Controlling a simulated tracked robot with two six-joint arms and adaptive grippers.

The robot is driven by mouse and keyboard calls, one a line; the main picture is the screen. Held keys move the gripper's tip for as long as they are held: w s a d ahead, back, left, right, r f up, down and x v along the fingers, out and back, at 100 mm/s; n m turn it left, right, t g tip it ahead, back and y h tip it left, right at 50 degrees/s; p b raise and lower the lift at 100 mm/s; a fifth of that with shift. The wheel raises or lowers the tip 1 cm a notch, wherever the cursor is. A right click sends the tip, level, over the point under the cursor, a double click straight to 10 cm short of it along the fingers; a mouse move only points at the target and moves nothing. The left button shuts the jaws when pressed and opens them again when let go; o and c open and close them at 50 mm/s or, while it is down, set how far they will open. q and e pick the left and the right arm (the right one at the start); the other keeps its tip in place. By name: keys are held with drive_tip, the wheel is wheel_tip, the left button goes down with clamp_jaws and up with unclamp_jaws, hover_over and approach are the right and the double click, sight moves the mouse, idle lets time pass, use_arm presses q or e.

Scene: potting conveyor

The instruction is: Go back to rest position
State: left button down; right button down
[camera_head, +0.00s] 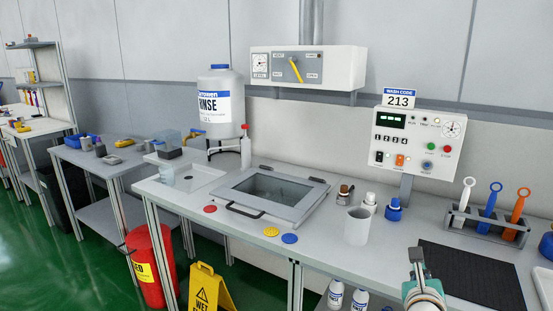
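My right gripper (416,256) shows at the bottom right, with a teal and white wrist below it. It is above the front part of the bench, left of the black mat. It is seen from behind, so I cannot tell whether it is open or shut. No object shows in it. My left gripper is not in view.
The bench holds a lidded basin (268,190), bottles and coloured discs. A yellow wet-floor sign (208,288) stands below.

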drive_tip(key=s+a+f+n+g+y+p, duration=0.3)
drive_tip(key=a+f+n, duration=0.2)
drive_tip(key=f+n, duration=0.45)
drive_tip(key=s+a+f+n+g+y+p, duration=0.25)
drive_tip(key=a+f+n, duration=0.25)
drive_tip(key=f+n, duration=0.4)
drive_tip(key=s+a+f+n+g+y+p, duration=0.1)
drive_tip(key=s+a+f+n+g, duration=0.1)
drive_tip(key=s+f+n, duration=0.2)
drive_tip(key=s+a+f+n+g+y+p, duration=0.1)
drive_tip(key=s+a+f+n+g+y, duration=0.1)
drive_tip(key=s+n, duration=0.4)
drive_tip(key=s+a+f+n+g+y+p, duration=0.1)
drive_tip(key=s+a+f+n+g, duration=0.3)
drive_tip(key=s, duration=0.8)
wheel_tip(320, 180, down, 2)
drive_tip(key=shift+a+f+n+y+p, duration=0.25)
drive_tip(key=shift+n+y, duration=0.2)
drive_tip(key=shift+n, duration=0.3)
drive_tip(key=shift+s+r, duration=0.1)
